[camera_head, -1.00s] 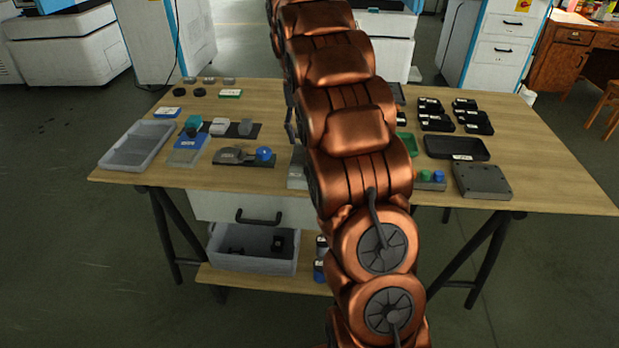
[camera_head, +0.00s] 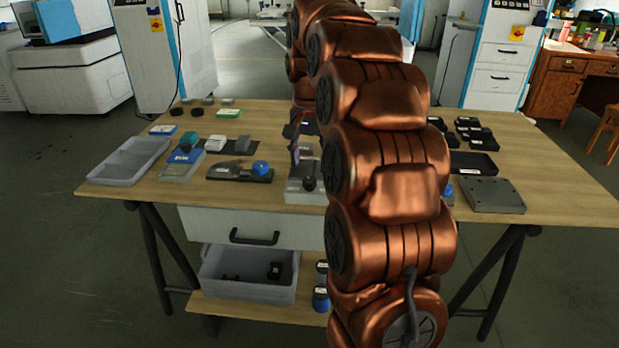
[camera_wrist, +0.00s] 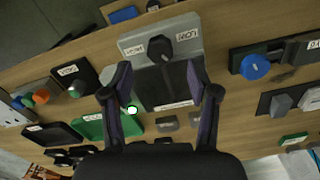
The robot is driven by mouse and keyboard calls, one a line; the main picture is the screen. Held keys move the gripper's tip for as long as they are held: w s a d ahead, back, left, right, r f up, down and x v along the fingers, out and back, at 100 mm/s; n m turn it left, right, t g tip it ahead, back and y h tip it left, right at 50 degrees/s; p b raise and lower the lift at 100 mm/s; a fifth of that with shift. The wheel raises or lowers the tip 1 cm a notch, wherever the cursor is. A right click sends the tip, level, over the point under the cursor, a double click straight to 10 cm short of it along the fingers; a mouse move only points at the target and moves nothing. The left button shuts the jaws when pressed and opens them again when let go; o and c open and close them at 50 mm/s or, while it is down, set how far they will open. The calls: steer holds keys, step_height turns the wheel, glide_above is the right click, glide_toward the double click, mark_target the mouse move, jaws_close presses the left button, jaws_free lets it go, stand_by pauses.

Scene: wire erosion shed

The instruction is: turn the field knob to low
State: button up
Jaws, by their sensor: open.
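The field knob (camera_wrist: 160,47) is a black round knob on a light grey panel box (camera_wrist: 135,40). White labels sit on either side of it; the one at right (camera_wrist: 187,33) seems to read LOW, the other is hard to read. The knob's pointer direction is unclear. In the head view the box (camera_head: 303,196) stands near the table's front edge, with the dark knob (camera_head: 309,184) on it. My gripper (camera_wrist: 158,68) is open and empty, its fingertips spread either side of the knob in the wrist view, with no contact visible. In the head view my arm partly hides the gripper.
A dark fixture with a blue knob (camera_head: 261,168) lies left of the box. A grey tray (camera_head: 128,163) is at the table's left end. A flat grey box (camera_head: 492,195) and black bins (camera_head: 470,162) are at right. A drawer (camera_head: 250,225) hangs below the tabletop.

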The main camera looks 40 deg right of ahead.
mark_target(310, 180)
steer(key=shift+f, duration=2.4)
jaws_close()
